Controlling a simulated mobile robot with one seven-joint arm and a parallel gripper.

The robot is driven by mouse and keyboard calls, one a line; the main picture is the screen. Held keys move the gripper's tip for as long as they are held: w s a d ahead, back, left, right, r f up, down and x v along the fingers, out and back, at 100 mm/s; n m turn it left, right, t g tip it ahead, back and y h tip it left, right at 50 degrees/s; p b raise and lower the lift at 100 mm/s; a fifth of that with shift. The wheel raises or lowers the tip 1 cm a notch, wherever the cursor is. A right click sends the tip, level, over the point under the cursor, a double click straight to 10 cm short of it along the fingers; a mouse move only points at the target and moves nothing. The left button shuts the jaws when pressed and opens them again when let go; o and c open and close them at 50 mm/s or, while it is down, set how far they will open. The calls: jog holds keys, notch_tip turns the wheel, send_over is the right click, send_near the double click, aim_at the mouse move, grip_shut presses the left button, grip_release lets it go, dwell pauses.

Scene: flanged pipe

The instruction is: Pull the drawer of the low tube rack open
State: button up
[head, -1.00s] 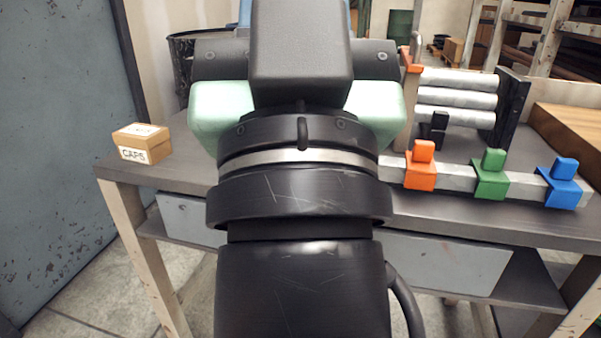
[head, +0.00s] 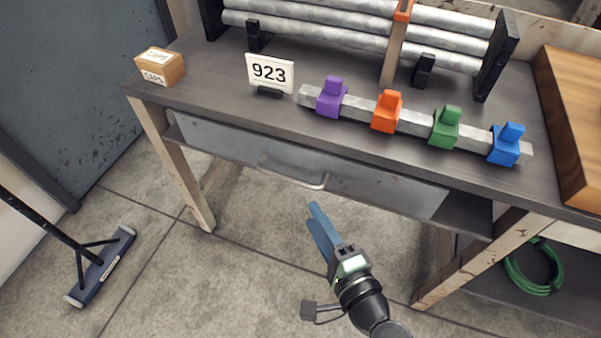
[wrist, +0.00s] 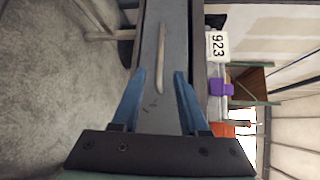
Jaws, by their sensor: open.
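The low tube rack's drawer (head: 225,147) is a long grey front under the dark bench top and looks shut. Its pale bar handle (head: 297,178) sits at the middle of the front. My gripper (head: 312,214) is open and empty, just in front of and below the handle in the head view, apart from it. In the wrist view the handle (wrist: 162,50) lies in line with the gap between the two blue fingers (wrist: 160,73), running lengthwise between them, with the drawer front (wrist: 150,108) behind. The exact distance to the handle is hard to tell.
On top are metal tubes (head: 340,38), a 923 sign (head: 270,73), a rail with coloured clamps (head: 360,107) and a caps box (head: 160,66). Table legs (head: 180,165) stand on both sides. The floor before the drawer is clear.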

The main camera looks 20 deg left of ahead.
aim_at(291, 180)
jog(key=b+x, duration=0.2)
jog(key=x, duration=1)
jog(key=shift+d, duration=0.1)
grip_shut()
dwell(1.0)
